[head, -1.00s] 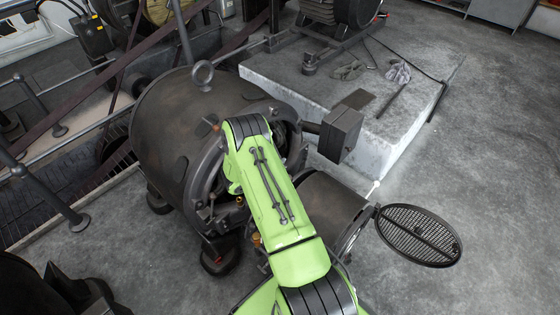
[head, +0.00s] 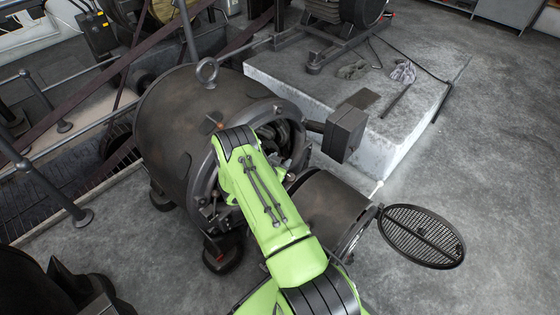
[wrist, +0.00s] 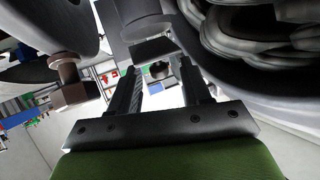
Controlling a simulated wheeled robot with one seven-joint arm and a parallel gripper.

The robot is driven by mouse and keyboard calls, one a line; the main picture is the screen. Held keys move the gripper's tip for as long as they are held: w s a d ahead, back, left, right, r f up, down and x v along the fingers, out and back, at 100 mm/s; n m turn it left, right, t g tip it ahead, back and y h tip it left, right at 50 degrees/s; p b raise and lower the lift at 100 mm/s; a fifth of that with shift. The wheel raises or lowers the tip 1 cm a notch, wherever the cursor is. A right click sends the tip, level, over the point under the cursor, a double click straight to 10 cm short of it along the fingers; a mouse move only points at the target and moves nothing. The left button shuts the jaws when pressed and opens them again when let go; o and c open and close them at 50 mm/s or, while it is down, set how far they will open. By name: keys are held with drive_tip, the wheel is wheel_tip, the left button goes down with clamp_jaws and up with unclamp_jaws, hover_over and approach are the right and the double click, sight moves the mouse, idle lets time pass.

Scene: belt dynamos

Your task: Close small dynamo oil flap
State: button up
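A large dark dynamo drum (head: 185,125) with a ring on top stands left of my green arm. A smaller dark cylinder (head: 330,200) sits to its right, with a round mesh cover (head: 420,236) swung out beside it. I cannot make out the oil flap for certain in either view. My gripper is mostly hidden by my arm in the head view. In the wrist view my gripper (wrist: 161,78) is open, its two fingers apart with nothing held between them. A grey cylindrical part (wrist: 138,22) is just beyond the fingertips; I cannot tell whether they touch.
Dark coils (wrist: 262,28) are close on the right in the wrist view, and a bolt (wrist: 70,80) on the left. A box on an arm (head: 344,132) juts out right of the large drum. The floor at right is clear.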

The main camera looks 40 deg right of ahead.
drive_tip(key=p+v, duration=0.4)
drive_tip(key=v, duration=1.1)
drive_tip(key=shift+s+a+r, duration=0.15)
drive_tip(key=shift+a, duration=0.2)
